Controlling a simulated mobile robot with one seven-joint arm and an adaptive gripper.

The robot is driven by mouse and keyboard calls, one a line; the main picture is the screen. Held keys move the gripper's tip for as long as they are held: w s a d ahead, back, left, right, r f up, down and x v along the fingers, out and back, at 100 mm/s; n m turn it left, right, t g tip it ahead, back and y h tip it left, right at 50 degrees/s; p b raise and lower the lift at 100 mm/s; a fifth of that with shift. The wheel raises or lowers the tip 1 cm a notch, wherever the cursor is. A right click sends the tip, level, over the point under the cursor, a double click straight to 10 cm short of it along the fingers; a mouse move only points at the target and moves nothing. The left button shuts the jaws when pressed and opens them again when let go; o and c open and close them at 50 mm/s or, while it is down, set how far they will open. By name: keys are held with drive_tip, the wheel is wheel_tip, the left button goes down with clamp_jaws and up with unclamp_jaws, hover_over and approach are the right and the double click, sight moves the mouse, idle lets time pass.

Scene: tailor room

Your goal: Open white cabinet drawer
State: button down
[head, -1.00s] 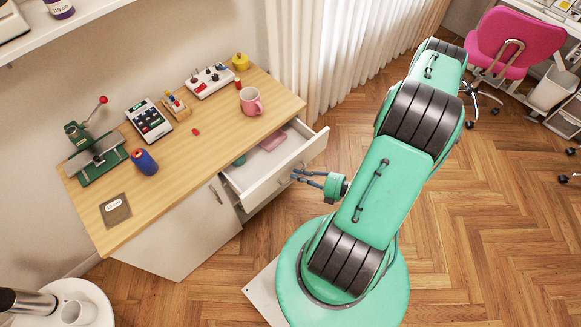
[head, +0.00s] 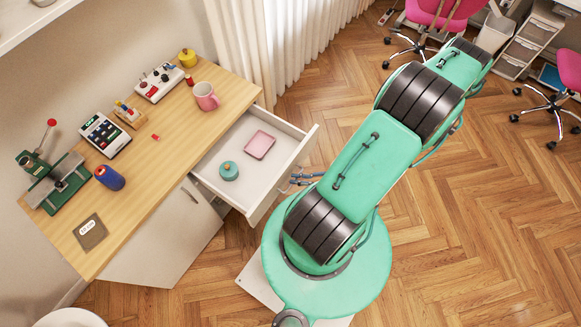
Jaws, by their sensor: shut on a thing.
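The white cabinet drawer (head: 236,195) is pulled well out from under the wooden top of the cabinet (head: 160,255). A pink tray-like item (head: 259,145) and a round teal item (head: 229,171) lie inside it. My gripper (head: 297,179) is at the outer side of the drawer's front panel (head: 288,172), shut on the drawer handle. The handle itself is mostly hidden by the fingers and the panel. My green arm covers part of the floor to the right of the drawer.
The wooden top carries a pink mug (head: 206,97), a calculator-like device (head: 105,135), a blue spool (head: 110,178) and a green press (head: 54,182). A cabinet door with a handle (head: 190,195) is left of the drawer. Pink chairs (head: 446,12) stand far right; open floor lies between.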

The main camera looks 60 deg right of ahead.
drive_tip(key=shift+s+d, duration=0.1)
drive_tip(key=shift+s, duration=0.55)
drive_tip(key=c, duration=1.7)
unclamp_jaws()
drive_tip(key=shift+s, duration=0.1)
drive_tip(key=shift+v, duration=5.85)
